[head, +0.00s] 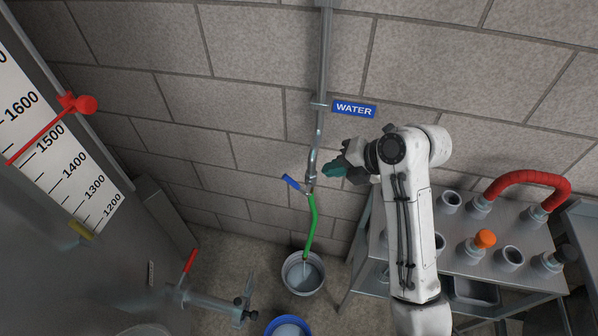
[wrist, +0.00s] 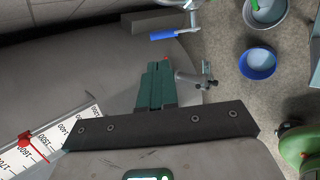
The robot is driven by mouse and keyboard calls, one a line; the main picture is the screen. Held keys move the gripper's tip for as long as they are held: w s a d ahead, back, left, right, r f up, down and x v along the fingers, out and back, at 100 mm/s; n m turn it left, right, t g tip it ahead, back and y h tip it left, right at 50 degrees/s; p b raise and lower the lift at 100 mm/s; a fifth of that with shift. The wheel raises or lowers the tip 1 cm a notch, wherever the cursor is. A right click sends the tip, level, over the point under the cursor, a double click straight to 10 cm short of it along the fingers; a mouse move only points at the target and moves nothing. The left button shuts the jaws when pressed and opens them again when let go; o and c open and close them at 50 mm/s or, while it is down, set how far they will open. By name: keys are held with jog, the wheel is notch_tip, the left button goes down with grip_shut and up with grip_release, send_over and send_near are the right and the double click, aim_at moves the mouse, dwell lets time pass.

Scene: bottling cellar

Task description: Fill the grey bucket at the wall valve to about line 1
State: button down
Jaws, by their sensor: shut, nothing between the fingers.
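The grey bucket (head: 304,292) stands on the floor by the wall, under the green hose (head: 312,225). Its inside looks pale and watery, with a light streak below the hose end; I cannot read any line or level. The wall valve's blue lever (head: 291,182) sticks out to the left of the pipe, tilted. The lever also shows in the wrist view (wrist: 163,36), as does part of the bucket (wrist: 281,21). My gripper (head: 326,172) has its teal fingers together and empty, just right of the pipe. In the wrist view the fingers (wrist: 164,62) point toward the lever, apart from it.
A blue bucket (head: 270,330) stands in front of the grey one. A steel tank with a scale (head: 65,150) and a red-handled valve (head: 189,261) is on the left. A metal table (head: 460,262) with several fittings and a red hose (head: 530,178) is on the right.

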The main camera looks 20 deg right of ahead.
aim_at(288, 180)
jog(key=p+x, duration=0.1)
jog(key=x, duration=1.1)
jog(key=shift+w+a+f+p, duration=0.1)
jog(key=shift+w+f+p, duration=0.1)
jog(key=shift+p, duration=0.15)
jog(key=shift+a, duration=0.15)
jog(key=shift+w+a+f+g+h, duration=0.15)
jog(key=shift+w+a+g+h, duration=0.25)
jog(key=shift+g+h, duration=0.25)
jog(key=shift+w+a+f+g+h, duration=0.2)
jog(key=shift+a+g+h, duration=0.15)
jog(key=shift+h, duration=0.2)
jog(key=shift+w+a+f+g+h, duration=0.2)
jog(key=shift+f+g+h, duration=0.1)
jog(key=shift+h, duration=0.2)
jog(key=g+h, duration=0.1)
jog(key=a+f+g+h, duration=0.1)
jog(key=shift+w+a+f+n+h, duration=0.1)
jog(key=shift+w+f+n+h, duration=0.2)
jog(key=shift+w+n, duration=0.1)
jog(key=shift+w+a+f, duration=0.1)
jog(key=shift+a+f, duration=0.1)
jog(key=shift+f, duration=0.3)
jog(key=shift+a, duration=0.1)
